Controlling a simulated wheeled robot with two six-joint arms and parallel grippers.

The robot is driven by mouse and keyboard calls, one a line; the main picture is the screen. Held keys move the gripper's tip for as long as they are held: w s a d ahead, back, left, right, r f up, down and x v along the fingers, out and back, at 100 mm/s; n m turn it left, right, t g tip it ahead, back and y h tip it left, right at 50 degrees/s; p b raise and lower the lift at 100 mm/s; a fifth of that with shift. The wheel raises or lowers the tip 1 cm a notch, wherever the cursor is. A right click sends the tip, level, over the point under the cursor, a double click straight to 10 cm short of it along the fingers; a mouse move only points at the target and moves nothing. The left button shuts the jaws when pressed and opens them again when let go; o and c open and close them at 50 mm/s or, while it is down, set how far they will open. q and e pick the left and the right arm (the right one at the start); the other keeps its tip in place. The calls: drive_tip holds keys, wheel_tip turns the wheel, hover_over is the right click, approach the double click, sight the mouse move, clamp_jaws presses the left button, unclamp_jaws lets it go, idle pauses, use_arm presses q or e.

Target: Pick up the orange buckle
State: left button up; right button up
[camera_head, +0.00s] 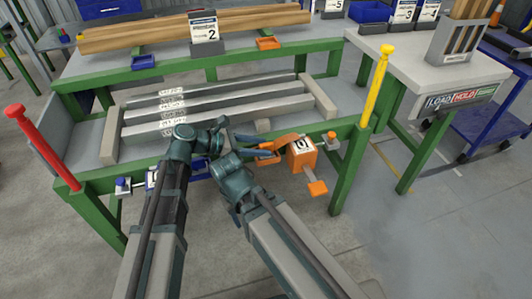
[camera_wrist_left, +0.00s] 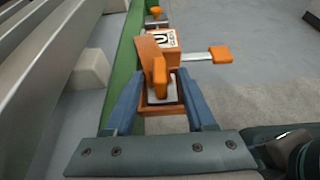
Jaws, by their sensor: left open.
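The orange buckle (camera_wrist_left: 160,75) stands up between the two blue fingers of my left gripper (camera_wrist_left: 165,103) in the left wrist view. My gripper is open, with a gap on both sides of the buckle. Below it show a pale grey pad and an orange tray-like holder (camera_wrist_left: 178,123). In the head view, my left gripper (camera_head: 268,147) is at the front rail, and orange parts (camera_head: 285,141) show at its fingertips. The fingers partly hide them there.
An orange block with a label (camera_head: 302,154) is beside the gripper, with an orange tab (camera_head: 317,188) sticking out below. The green front rail (camera_head: 340,130) runs behind. Long grey bars (camera_head: 210,108) lie on the table. A yellow post (camera_head: 378,85) stands to the right.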

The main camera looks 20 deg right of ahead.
use_arm(q)
clamp_jaws()
drive_tip(key=shift+r, duration=0.1)
idle(0.4)
